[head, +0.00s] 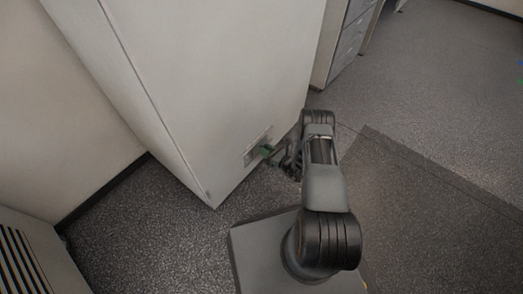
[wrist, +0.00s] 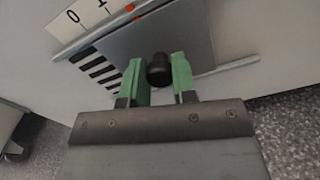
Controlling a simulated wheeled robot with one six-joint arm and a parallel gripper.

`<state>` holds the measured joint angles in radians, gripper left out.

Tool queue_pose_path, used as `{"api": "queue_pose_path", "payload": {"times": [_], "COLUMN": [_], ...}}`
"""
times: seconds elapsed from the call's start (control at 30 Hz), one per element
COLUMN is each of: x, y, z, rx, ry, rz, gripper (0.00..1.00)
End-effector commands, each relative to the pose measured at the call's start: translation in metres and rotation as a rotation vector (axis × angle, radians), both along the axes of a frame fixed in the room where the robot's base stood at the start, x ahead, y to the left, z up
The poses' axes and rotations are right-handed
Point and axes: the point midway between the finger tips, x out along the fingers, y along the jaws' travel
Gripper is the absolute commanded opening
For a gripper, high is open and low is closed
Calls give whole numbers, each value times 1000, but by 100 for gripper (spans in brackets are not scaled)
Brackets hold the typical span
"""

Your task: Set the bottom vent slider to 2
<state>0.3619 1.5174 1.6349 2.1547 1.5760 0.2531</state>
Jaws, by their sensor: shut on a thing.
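The bottom vent slider is a grey plate (wrist: 185,35) with a black knob (wrist: 158,68), low on the front of the white cabinet (head: 215,70). My gripper (wrist: 160,73) has green fingers on both sides of the knob and is shut on it. The scale strip (wrist: 85,14) shows 0 and 1; higher numbers are out of view. One red mark (wrist: 130,8) is on the strip past the 1, and another (wrist: 135,18) is on the plate's upper edge, close below it. In the head view the vent (head: 258,147) is small and partly hidden by my gripper (head: 267,151).
Dark vent slots (wrist: 95,68) show left of the plate. A thin rail (wrist: 225,68) runs along its lower edge. Grey carpet (head: 140,215) surrounds the cabinet, with a darker mat (head: 410,215) at right. Drawers (head: 350,40) stand behind.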

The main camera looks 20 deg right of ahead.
Motion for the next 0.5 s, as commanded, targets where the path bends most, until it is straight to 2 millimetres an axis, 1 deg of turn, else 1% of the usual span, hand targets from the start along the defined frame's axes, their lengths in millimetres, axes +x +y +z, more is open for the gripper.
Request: {"api": "queue_pose_path", "payload": {"times": [0.03,0.07,0.27,0.3,0.5], "x": [-1,-2,-2,-2,-2], "y": [-7,-8,-5,-4,-3], "z": [0,0,0,0,0], "rx": [-1,0,0,0,0], "ry": [-3,-3,-1,-2,-1], "rz": [-5,-4,3,5,6], "gripper": [0,0,0,27,46]}}
